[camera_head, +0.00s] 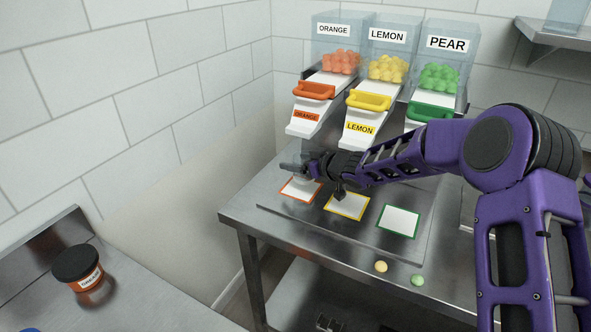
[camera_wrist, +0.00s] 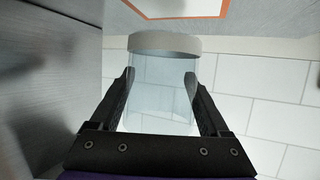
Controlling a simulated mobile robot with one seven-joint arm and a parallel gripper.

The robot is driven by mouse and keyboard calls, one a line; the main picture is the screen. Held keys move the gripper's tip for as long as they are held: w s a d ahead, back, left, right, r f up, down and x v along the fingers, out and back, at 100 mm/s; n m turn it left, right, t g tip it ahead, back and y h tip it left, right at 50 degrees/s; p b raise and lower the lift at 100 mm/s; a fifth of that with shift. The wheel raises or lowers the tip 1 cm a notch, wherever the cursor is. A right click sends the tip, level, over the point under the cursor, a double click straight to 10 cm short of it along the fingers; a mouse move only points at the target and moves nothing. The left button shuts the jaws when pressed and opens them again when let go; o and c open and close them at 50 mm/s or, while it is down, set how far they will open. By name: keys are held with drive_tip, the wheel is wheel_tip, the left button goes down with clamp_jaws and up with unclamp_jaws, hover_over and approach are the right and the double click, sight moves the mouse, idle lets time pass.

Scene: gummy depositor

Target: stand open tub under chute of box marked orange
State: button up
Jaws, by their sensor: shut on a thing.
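My gripper (camera_head: 303,168) is shut on a clear, empty-looking tub (camera_wrist: 160,88). The tub sits between both fingers in the wrist view, its pale end toward the orange-bordered pad (camera_wrist: 185,8). In the head view the tub is mostly hidden by my gripper, just over the orange-bordered pad (camera_head: 299,192). I cannot tell whether it touches the pad. The box marked ORANGE (camera_head: 337,48) holds orange gummies. Its white chute (camera_head: 308,122) with an orange handle (camera_head: 314,90) slopes down above and behind my gripper.
The LEMON box (camera_head: 387,52) and PEAR box (camera_head: 445,60) stand to the right, with yellow-bordered (camera_head: 346,206) and green-bordered (camera_head: 399,221) pads below. A yellow gummy (camera_head: 381,267) and a green gummy (camera_head: 417,280) lie near the front edge. A black-lidded orange jar (camera_head: 79,267) stands on the left counter.

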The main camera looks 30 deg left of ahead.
drive_tip(key=shift+w+a, duration=0.2)
drive_tip(key=shift+a, duration=0.35)
drive_tip(key=shift+f+b, duration=0.4)
drive_tip(key=shift+f, duration=1.3)
drive_tip(key=shift+f, duration=0.2)
drive_tip(key=o, duration=1.2)
drive_tip(key=shift+r, duration=0.1)
